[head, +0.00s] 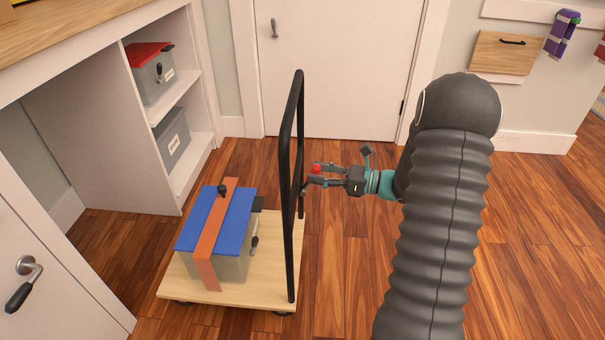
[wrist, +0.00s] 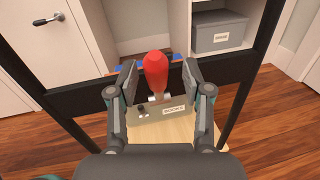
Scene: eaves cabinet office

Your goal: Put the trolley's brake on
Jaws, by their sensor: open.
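The trolley (head: 275,262) is a light wood platform with a black tube handle frame (head: 299,120) on its right side. The red knob also shows in the head view (head: 316,168). My gripper (wrist: 160,82) is open, with one finger on each side of the red knob. It reaches the frame from the right in the head view (head: 318,175). Small gaps seem to show beside the knob; contact is hard to tell.
A grey box with a blue lid (head: 216,222) and orange strap (head: 215,240) rides on the trolley. Shelves with grey bins (head: 172,138) stand behind left. A white door (head: 335,65) is behind. Wooden floor (head: 345,275) is clear right of the trolley.

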